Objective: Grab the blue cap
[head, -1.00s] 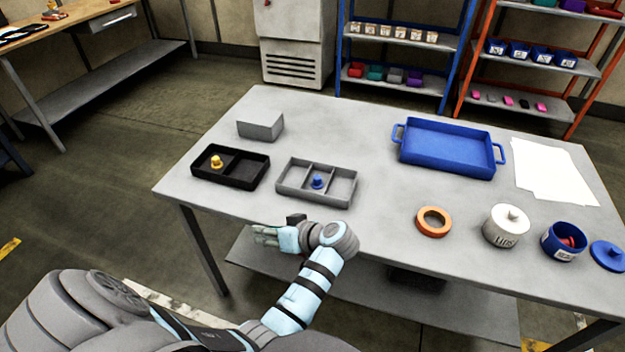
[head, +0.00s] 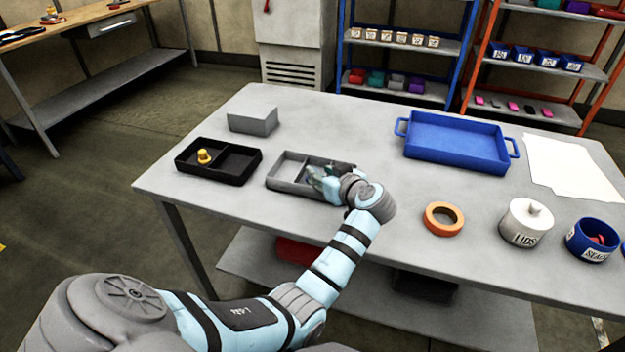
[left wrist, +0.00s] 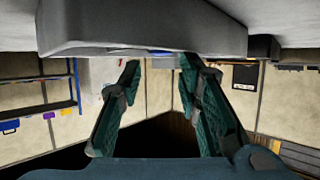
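The grey two-part tray (head: 283,170) stands on the table in the head view. My left gripper (head: 316,178) reaches over its right compartment and hides the blue cap there. In the left wrist view, which is upside down, my left gripper's (left wrist: 160,64) two teal fingers are apart. A thin blue sliver, which looks like the blue cap (left wrist: 158,53), shows between the fingertips under a grey edge that looks like the tray wall. The cap is mostly hidden, and I cannot tell whether the fingers touch it. My right gripper is not in view.
To the right are an orange ring (head: 443,218), a white lids jar (head: 526,224), a blue pot (head: 592,241) and a blue tray (head: 455,146).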

